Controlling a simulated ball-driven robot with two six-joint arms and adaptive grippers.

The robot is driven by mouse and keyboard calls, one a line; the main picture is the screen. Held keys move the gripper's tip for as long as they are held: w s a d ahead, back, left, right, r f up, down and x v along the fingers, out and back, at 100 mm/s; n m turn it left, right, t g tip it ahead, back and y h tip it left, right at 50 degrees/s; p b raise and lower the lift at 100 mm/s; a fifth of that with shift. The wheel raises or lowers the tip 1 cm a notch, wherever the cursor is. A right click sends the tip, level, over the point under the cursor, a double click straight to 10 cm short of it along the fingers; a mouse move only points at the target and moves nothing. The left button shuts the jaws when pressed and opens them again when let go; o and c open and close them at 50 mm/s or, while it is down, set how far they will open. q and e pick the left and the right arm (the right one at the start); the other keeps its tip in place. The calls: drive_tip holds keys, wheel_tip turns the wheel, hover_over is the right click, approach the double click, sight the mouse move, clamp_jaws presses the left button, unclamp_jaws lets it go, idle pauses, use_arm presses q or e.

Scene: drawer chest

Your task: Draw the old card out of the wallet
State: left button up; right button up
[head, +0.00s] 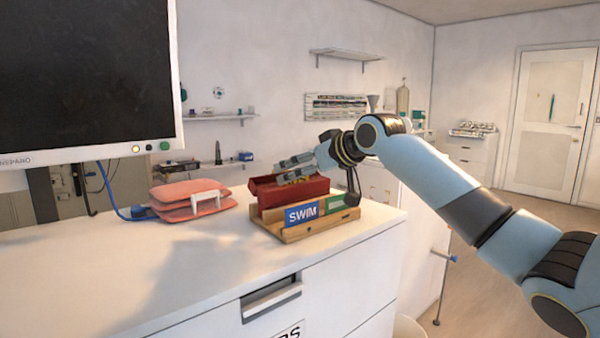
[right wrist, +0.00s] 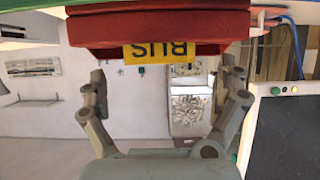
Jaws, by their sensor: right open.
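The red wallet (head: 312,190) stands open side up in a wooden holder (head: 290,236) on the white chest top. It also fills the top of the right wrist view (right wrist: 150,28). A yellow card lettered BUS (right wrist: 160,50) sticks out of the wallet's edge; the rest of it is hidden inside. In the head view only a little yellow shows between my fingers. My right gripper (head: 290,168) is open above the wallet. In the right wrist view its fingertips (right wrist: 165,78) are wide apart, one on each side of the card, not touching it. My left gripper is not in view.
A blue SWIM card (head: 301,214) and a green card (head: 335,203) stand in the holder's front. Pink pads with a white bracket (head: 205,198) lie to the left, near a monitor (head: 85,75). The chest's front left top is clear.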

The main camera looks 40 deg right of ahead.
drive_tip(key=shift+x, duration=1.15)
drive_tip(key=c, duration=1.3)
drive_tip(key=shift+r+p, duration=1.45)
drive_tip(key=shift+p, duration=0.35)
drive_tip(key=shift+c, duration=0.2)
drive_tip(key=shift+r+p, duration=0.7)
drive_tip(key=shift+p, duration=0.15)
